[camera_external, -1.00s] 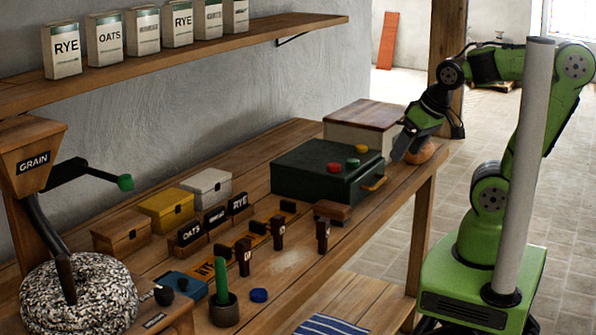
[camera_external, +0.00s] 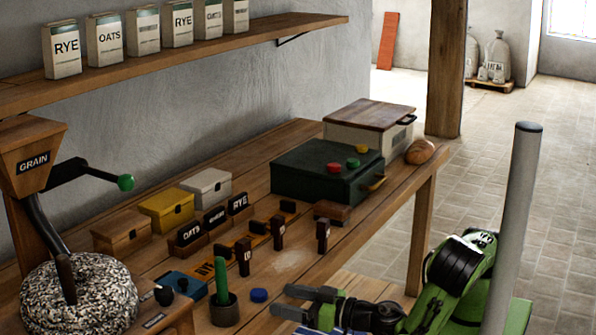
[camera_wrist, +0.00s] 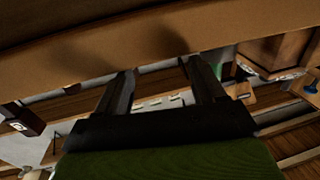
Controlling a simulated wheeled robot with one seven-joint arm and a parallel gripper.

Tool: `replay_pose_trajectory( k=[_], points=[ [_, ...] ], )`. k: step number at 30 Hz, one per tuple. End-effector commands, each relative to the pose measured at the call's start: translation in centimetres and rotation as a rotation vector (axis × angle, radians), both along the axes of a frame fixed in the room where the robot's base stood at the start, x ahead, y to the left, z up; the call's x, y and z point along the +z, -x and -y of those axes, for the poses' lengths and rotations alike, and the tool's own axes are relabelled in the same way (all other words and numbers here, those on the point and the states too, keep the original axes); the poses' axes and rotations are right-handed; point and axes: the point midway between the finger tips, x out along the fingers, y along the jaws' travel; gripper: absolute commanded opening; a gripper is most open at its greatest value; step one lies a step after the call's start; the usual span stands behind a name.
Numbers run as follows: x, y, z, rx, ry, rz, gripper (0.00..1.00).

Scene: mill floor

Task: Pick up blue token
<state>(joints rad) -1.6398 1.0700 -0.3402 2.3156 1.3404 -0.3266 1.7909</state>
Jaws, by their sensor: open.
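The blue token (camera_external: 259,295) lies flat on the wooden bench near its front edge, just right of the dark pot with a green candle-like stick. My gripper (camera_external: 280,301) is low at the bench's front edge, just right of the token, with its fingers pointing left toward it. The fingers are apart with nothing seen between them. In the wrist view, my gripper's two dark fingers (camera_wrist: 159,70) stand apart below a broad brown wooden surface (camera_wrist: 90,55). I cannot make out the blue token in that view.
The pot (camera_external: 224,312) stands close left of the token. Dark stamp-like blocks (camera_external: 243,258) stand behind it on the bench. A grey post (camera_external: 512,220) rises at right.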

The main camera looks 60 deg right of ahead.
Motion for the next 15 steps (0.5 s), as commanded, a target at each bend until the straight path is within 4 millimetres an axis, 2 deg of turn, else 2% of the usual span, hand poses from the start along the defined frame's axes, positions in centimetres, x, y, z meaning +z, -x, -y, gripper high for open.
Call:
replay_pose_trajectory(
  k=[7, 10, 15],
  points=[
    [0.2, -3.9, -0.5, -0.007, -0.004, -0.001, 0.69],
    [0.2, -4.6, -0.6, -0.006, -0.002, 0.000, 0.69],
    [0.2, -4.7, -0.6, -0.006, -0.001, -0.001, 0.69]
  ],
)
